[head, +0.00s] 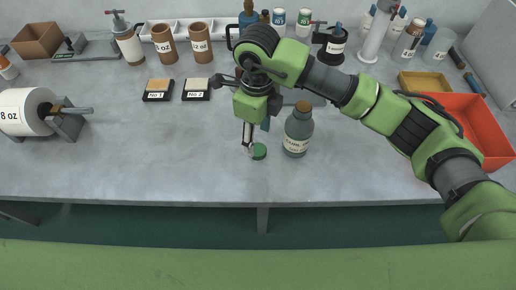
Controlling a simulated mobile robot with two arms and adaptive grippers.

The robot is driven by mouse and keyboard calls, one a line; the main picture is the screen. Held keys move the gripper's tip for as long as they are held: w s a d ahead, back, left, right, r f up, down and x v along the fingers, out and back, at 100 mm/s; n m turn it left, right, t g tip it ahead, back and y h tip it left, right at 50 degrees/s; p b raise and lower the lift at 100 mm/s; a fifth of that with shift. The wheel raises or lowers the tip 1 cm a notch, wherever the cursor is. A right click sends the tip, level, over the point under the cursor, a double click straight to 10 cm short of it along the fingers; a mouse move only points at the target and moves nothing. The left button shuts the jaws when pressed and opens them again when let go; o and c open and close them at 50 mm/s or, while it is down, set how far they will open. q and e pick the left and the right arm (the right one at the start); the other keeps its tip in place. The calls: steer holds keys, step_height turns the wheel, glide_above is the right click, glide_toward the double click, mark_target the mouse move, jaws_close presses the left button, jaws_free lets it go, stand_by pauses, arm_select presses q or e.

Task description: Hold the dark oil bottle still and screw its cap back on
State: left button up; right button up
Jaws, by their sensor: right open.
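The gripper is open, with a finger close to or touching the cap; I cannot tell which. Part of the gripper is hidden behind its own wrist. My left gripper is out of view.
An orange-red tray (485,128) and a yellow tray (424,82) are at the right. Two small labelled blocks (177,90) lie left of my gripper. Cups and bottles line the back. The left front bench is clear.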

mark_target(258, 149)
steer(key=shift+f, duration=0.3)
step_height(258, 149, down, 4)
steer(key=shift+d+r+p, duration=0.1)
steer(key=shift+r+p, duration=0.05)
steer(key=shift+p, duration=0.9)
steer(key=shift+f, duration=0.4)
steer(key=c, duration=0.9)
